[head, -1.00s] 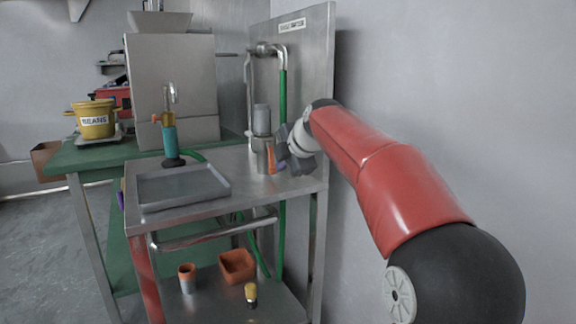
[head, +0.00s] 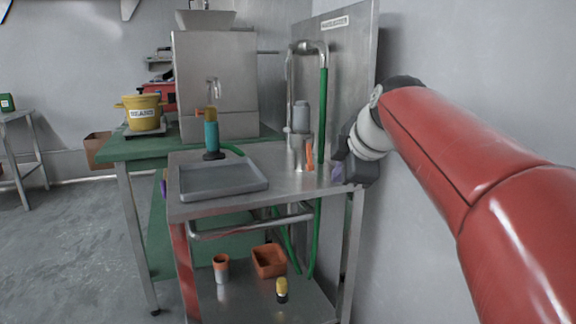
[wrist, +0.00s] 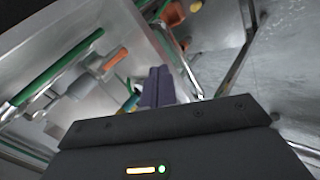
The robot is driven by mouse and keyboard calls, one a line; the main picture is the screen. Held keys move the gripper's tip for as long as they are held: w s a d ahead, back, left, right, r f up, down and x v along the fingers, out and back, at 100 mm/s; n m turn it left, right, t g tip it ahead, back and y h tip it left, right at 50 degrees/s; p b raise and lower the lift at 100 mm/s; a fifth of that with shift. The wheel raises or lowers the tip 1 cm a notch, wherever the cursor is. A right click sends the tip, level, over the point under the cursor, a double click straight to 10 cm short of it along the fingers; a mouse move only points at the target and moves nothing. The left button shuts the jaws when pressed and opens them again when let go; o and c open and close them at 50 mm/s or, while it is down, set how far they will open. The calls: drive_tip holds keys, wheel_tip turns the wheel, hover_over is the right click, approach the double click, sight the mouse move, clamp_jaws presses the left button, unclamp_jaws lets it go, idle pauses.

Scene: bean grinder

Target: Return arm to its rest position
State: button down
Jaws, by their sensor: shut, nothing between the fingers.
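My red arm reaches in from the right of the head view. My gripper (head: 338,174) is at the right edge of the steel cart's top (head: 300,184). Its two purple fingers show pressed together in the wrist view (wrist: 157,88), with nothing between them. A metal holder (head: 298,152) with a grey cylinder (head: 301,117) above it and an orange piece (head: 309,156) beside it stands left of my gripper, clearly apart from it.
A steel back panel (head: 350,80) and a pipe with a green hose (head: 323,110) stand close behind my gripper. A grey tray (head: 222,190) and a teal-bodied tool (head: 211,136) are on the cart. A yellow beans pot (head: 143,115) stands on the green table.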

drive_tip(key=s+f+m+g+h+p, duration=0.1)
drive_tip(key=s+f+m, duration=0.7)
drive_tip(key=s+f, duration=0.2)
drive_tip(key=s+d+f+m+g+h, duration=0.1)
drive_tip(key=s+f+m+g, duration=0.1)
drive_tip(key=s+f+m, duration=0.7)
drive_tip(key=s+f, duration=0.2)
drive_tip(key=s, duration=0.4)
drive_tip(key=shift+s+d+p, duration=0.25)
drive_tip(key=shift+d+p, duration=0.05)
drive_tip(key=shift+p, duration=0.05)
